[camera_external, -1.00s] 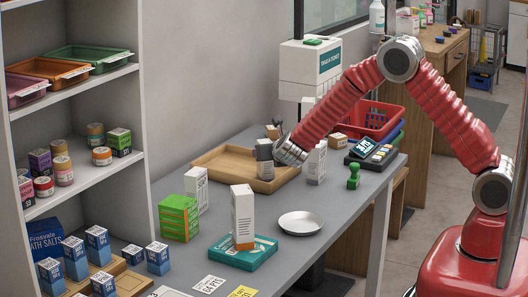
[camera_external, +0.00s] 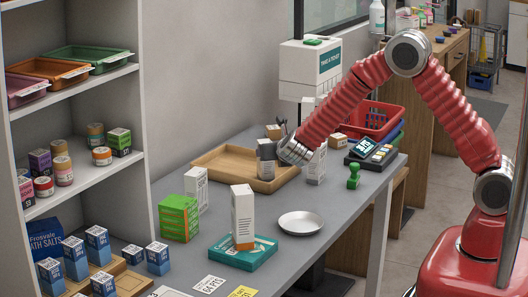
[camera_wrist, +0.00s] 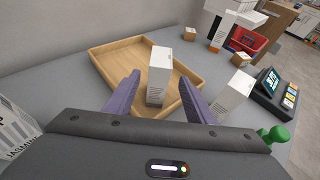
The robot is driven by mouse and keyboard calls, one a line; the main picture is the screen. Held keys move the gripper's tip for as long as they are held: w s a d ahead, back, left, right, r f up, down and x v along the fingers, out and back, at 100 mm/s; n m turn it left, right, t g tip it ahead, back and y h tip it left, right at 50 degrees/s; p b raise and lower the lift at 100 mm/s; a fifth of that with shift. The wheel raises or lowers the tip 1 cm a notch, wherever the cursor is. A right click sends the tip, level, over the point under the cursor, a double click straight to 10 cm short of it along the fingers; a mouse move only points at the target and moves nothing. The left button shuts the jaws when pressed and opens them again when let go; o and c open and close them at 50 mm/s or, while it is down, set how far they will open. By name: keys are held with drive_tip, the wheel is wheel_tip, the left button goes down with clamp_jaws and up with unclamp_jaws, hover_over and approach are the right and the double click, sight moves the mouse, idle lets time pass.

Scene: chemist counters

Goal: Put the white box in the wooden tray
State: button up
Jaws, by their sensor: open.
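A white box (camera_wrist: 160,72) stands upright in the wooden tray (camera_wrist: 112,68), between the two purple-grey fingers of my gripper (camera_wrist: 160,78). The fingers are open, with a gap visible on both sides of the box. Whether a finger touches the box cannot be told there.
Another white box (camera_external: 316,165) stands just right of the tray. More white boxes stand by green boxes (camera_external: 178,218) and on a teal box (camera_external: 243,253). A white plate (camera_external: 301,222), a green figure (camera_external: 353,176) and a card terminal (camera_external: 371,153) are on the counter.

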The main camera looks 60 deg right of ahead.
drive_tip(key=s+d+r+m+g, duration=0.1)
drive_tip(key=s+r+m+g, duration=0.1)
drive_tip(key=s+r+m, duration=0.4)
drive_tip(key=s+d+r+m+g+y, duration=0.15)
drive_tip(key=s+m, duration=0.25)
drive_tip(key=s, duration=0.4)
drive_tip(key=s+d+r+m+g, duration=0.1)
drive_tip(key=s+r+m, duration=0.35)
drive_tip(key=s, duration=0.25)
drive_tip(key=s+a+r+m+y, duration=0.1)
drive_tip(key=s+a+m+y, duration=0.3)
drive_tip(key=s, duration=0.6)
drive_tip(key=s+a+r+m+y, duration=0.2)
drive_tip(key=s+a+m+y, duration=0.2)
drive_tip(key=s+a+m, duration=0.4)
drive_tip(key=s+a, duration=0.1)
drive_tip(key=s, duration=0.2)
drive_tip(key=shift+s+t, duration=0.15)
drive_tip(key=shift+t, duration=0.2)
